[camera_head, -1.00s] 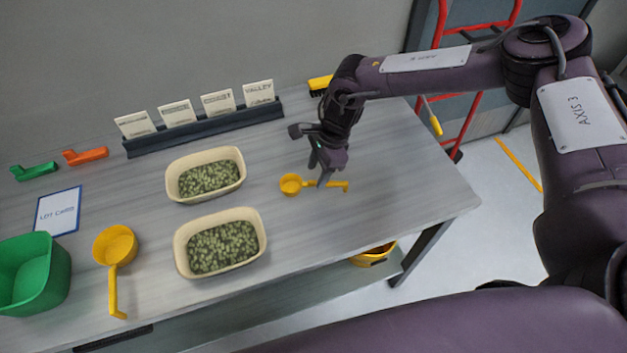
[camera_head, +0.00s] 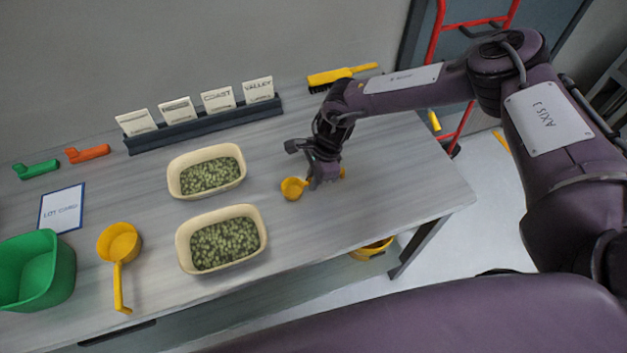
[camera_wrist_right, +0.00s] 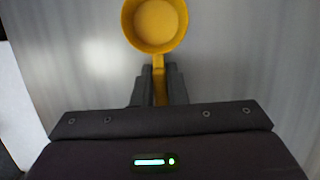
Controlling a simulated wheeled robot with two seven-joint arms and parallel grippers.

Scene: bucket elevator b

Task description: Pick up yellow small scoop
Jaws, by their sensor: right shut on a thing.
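The small yellow scoop (camera_head: 292,188) is at the right part of the table, right of the two cream trays. My right gripper (camera_head: 318,182) is down over its handle, and the handle's end shows just past the gripper. In the right wrist view the scoop's round bowl (camera_wrist_right: 155,22) is at the top, and its handle runs between the two fingers of my right gripper (camera_wrist_right: 160,84), which is shut on it. I cannot tell whether the scoop still touches the table. My left gripper is not in view.
Two cream trays (camera_head: 183,243) (camera_head: 174,178) hold green pellets. A larger yellow scoop (camera_head: 119,243) and a green bin (camera_head: 62,270) are at the left. A dark card rack (camera_head: 205,125) and a yellow brush (camera_head: 340,75) are at the back. The table's right end is clear.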

